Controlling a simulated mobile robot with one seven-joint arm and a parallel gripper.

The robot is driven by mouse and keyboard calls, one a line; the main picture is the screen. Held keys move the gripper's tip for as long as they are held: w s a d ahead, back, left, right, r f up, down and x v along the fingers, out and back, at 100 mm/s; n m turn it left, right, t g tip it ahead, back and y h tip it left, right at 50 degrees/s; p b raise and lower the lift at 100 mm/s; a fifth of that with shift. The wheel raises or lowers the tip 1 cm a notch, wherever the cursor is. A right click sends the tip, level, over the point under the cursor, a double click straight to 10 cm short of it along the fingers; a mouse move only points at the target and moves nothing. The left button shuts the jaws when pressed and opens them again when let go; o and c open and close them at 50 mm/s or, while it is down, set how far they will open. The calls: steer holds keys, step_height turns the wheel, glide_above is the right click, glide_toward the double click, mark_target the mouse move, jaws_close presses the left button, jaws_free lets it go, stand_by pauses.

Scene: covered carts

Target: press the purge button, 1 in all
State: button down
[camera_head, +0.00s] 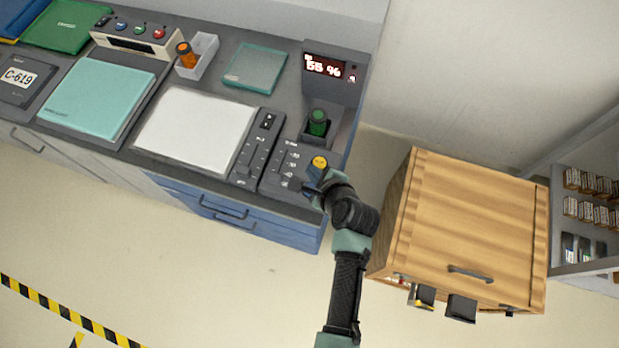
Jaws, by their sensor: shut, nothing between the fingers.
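No label reading "purge" is legible, so I cannot tell which control is the purge button. A box at the back left carries blue, green and red round buttons (139,30). A grey unit at the counter's right end has a lit display (325,66) reading about "55 %" and small marks at its right. A round yellow piece (320,162) shows right by my wrist; I cannot tell whether it is a button. My gripper (312,188) is shut and empty, over the front right of the counter, by a panel with small markings (284,165). My wrist partly hides its fingertips.
A green-capped bottle (317,122) stands in the grey unit. An orange bottle (185,54) sits in a white holder. A white sheet (197,130) and teal pads lie on the counter (225,93). A wooden cart (465,220) stands right of my arm.

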steer(key=shift+f, duration=0.1)
stand_by(0.3)
steer(key=b, duration=0.8)
glide_above(313, 187)
steer(key=s, duration=0.2)
steer(key=f, duration=0.8)
steer(key=shift+w, duration=0.2)
steer(key=shift+f, duration=0.35)
stand_by(0.5)
steer(key=shift+f+b, duration=0.35)
steer(key=shift+f, duration=0.05)
steer(key=shift+f, duration=0.45)
stand_by(0.7)
steer(key=shift+r, duration=0.1)
steer(key=shift+r+p, duration=0.75)
